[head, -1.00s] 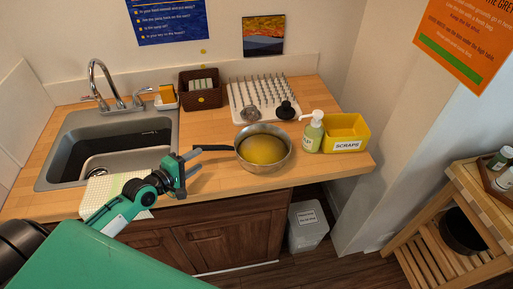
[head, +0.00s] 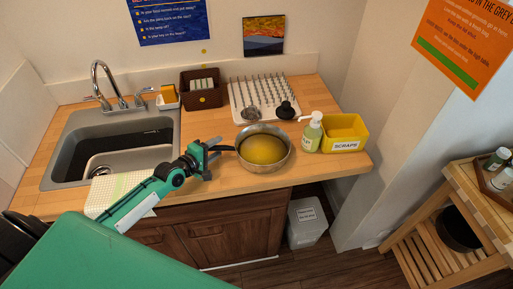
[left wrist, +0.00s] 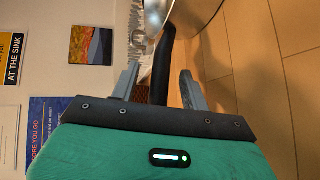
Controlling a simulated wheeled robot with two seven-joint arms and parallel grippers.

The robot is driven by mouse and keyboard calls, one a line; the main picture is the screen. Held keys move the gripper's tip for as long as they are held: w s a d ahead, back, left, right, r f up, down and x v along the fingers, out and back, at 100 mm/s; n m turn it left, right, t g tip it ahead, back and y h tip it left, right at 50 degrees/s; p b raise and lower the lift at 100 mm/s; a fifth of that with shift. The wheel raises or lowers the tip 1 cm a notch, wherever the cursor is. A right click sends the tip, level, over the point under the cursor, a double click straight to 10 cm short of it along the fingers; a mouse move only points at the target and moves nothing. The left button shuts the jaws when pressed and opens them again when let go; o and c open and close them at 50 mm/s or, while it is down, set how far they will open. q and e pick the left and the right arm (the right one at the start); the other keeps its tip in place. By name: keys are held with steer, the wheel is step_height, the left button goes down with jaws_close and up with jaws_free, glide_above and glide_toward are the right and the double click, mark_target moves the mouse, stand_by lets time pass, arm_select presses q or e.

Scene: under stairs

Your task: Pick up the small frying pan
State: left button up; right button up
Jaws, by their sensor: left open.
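The small frying pan (head: 263,163) is a round metal pan with a yellow inside, standing on the wooden counter. Its dark handle (head: 225,148) points left toward my left gripper (head: 214,147). In the left wrist view the black handle (left wrist: 163,62) runs between the two open fingers of my left gripper (left wrist: 159,90), with a gap to the finger on the right. The pan's metal side (left wrist: 190,10) shows at the top of that view. My right gripper is not in view.
A soap bottle (head: 312,133) and a yellow scraps bin (head: 347,130) stand right of the pan. A white drying rack (head: 240,116) and a brown basket (head: 203,98) are behind it. The sink (head: 70,145) and a checked cloth (head: 100,194) are at the left.

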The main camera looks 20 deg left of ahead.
arm_select(q)
steer(key=shift+w, duration=0.1)
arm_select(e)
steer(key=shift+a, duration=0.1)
arm_select(q)
jaws_close()
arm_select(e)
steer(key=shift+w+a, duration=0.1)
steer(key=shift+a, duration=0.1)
arm_select(q)
steer(key=shift+r, duration=0.15)
